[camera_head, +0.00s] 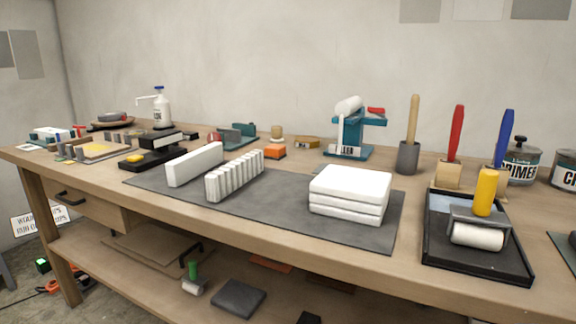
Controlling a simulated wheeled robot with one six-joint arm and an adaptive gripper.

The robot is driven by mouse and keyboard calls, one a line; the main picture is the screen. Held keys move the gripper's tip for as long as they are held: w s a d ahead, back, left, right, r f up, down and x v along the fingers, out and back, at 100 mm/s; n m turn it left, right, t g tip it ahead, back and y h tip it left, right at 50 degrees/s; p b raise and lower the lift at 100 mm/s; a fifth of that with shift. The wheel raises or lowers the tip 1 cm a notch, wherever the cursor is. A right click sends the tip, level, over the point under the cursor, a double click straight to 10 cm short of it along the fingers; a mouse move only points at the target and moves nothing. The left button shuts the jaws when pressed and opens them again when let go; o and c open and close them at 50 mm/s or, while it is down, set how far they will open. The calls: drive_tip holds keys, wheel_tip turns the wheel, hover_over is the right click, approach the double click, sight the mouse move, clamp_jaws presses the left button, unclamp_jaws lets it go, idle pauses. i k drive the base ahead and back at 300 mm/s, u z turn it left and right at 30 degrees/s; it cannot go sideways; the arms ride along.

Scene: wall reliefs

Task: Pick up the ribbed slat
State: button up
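The ribbed slat (235,175) is a white bar with a row of upright ridges. It stands on its long edge on a dark grey mat (268,205) on the wooden workbench. A smooth white slat (195,164) stands to its left, roughly parallel and apart from it. A stack of flat white slabs (349,194) lies on the mat to its right, with a clear gap between. My gripper is not in view.
A black paint tray (478,267) with a yellow-handled roller is at the right. A black device (150,155) stands left of the mat. A white pump bottle (162,107), a teal tool (350,135) and upright handled tools line the back. The mat's front strip is bare.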

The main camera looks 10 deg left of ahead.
sight(221, 182)
drive_tip(key=u, duration=1.7)
drive_tip(key=k, duration=0.5)
drive_tip(key=u, duration=1.2)
drive_tip(key=i, duration=1)
drive_tip(key=z, duration=2.05)
